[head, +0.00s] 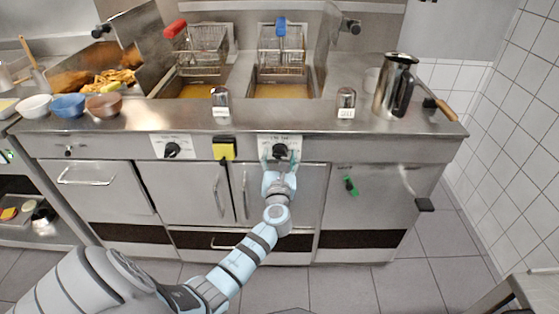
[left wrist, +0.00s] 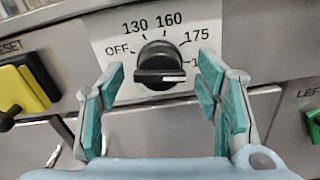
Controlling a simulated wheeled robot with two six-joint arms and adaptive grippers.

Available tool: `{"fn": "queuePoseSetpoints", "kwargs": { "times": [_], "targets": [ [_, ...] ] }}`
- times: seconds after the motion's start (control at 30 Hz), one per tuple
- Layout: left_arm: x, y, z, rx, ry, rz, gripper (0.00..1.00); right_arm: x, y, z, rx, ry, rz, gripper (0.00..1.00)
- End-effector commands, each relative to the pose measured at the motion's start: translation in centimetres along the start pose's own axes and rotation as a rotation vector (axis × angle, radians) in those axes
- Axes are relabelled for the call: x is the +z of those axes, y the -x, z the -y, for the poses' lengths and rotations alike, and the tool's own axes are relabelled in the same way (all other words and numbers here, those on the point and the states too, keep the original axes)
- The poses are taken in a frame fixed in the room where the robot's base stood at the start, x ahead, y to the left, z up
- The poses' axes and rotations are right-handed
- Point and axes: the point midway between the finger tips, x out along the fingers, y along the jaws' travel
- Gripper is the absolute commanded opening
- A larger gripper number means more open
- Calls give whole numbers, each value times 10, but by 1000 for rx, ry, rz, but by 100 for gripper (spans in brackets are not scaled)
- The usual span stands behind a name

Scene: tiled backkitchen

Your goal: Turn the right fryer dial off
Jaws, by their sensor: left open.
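The right fryer dial (head: 280,150) is a black knob on a white plate on the fryer front, below the right basket. In the left wrist view the dial (left wrist: 160,63) has marks OFF, 130, 160, 175 and a partly hidden one starting with 1. Its grip bar lies nearly level, its right end towards that last mark; OFF is at upper left. My left gripper (head: 280,165) is open in front of the dial. In the left wrist view its teal fingers (left wrist: 160,88) stand either side of the knob, apparently not touching it. My right gripper is out of view.
The left fryer dial (head: 172,149) is to the left. Bowls, a metal jug (head: 393,85) and two baskets are on top. The floor in front is clear at right.

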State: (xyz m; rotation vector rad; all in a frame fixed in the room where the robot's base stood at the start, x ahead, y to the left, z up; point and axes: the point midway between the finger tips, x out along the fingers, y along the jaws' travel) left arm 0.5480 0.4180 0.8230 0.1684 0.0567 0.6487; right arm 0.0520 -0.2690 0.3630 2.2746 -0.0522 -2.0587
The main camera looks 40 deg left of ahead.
Motion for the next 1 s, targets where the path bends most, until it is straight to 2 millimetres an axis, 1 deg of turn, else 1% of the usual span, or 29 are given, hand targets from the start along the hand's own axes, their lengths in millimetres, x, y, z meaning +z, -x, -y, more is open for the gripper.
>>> {"fn": "queuePoseSetpoints", "kwargs": {
  "times": [0.17, 0.27, 0.4, 0.47, 0.5, 0.77, 1.0],
  "targets": [
    [0, 0, 0, 0, 0, 0, 58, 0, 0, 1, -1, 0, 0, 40],
    [0, 0, 0, 0, 0, 0, 44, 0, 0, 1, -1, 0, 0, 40],
    [0, 0, 0, -1, 0, 0, 22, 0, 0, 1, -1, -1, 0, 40],
    [0, 0, 0, -1, 0, 0, 12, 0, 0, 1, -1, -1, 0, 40],
    [0, 0, 0, -1, 0, 0, 10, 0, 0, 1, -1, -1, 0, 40],
    [0, 0, 0, -1, 25, -1, 10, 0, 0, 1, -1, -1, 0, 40],
    [-1, 0, 0, -1, 133, -1, 10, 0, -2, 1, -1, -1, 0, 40]
  ]
}}
